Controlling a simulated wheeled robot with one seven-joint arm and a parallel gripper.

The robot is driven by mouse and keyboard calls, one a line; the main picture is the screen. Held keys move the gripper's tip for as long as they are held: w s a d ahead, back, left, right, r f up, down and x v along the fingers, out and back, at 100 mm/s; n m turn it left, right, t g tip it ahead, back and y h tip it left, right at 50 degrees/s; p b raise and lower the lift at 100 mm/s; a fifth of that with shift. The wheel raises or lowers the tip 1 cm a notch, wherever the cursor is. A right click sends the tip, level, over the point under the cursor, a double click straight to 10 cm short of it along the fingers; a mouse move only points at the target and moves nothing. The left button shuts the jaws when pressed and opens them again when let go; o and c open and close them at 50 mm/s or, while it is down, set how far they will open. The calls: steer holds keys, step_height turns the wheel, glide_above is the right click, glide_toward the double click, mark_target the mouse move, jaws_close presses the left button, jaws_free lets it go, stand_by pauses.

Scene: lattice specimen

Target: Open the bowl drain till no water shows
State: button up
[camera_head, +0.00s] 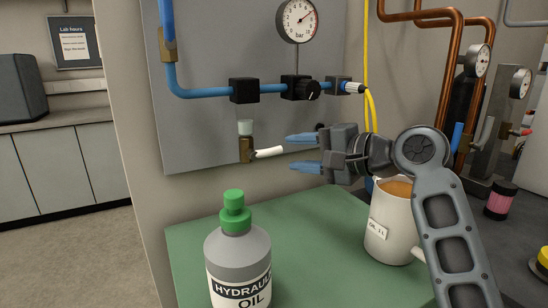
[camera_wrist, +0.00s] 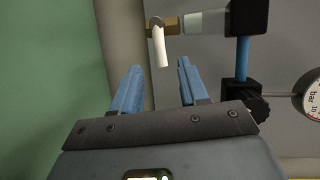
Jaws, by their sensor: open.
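The small clear bowl (camera_head: 245,128) hangs under a black block on the blue line, and it also shows in the wrist view (camera_wrist: 207,23). A brass drain fitting (camera_head: 246,150) sits at its lower end, seen also in the wrist view (camera_wrist: 172,25). A white lever (camera_head: 268,152) sticks out sideways from the fitting toward my gripper; the wrist view shows it too (camera_wrist: 161,47). The bowl looks pale; I cannot tell its water level. My gripper (camera_head: 290,152) is open and empty, its blue fingers (camera_wrist: 160,70) pointing at the lever, just short of it.
A hydraulic oil bottle (camera_head: 238,255) with a green cap stands on the green mat (camera_head: 310,245). An oil jug (camera_head: 392,228) stands below my wrist. A black regulator knob (camera_head: 312,90) and gauge (camera_head: 298,20) are above. Copper pipes (camera_head: 462,70) run at the right.

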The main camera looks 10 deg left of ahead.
mark_target(275, 152)
steer(key=x, duration=0.7)
steer(key=shift+w+a, duration=0.15)
steer(key=shift+a, duration=0.1)
jaws_close()
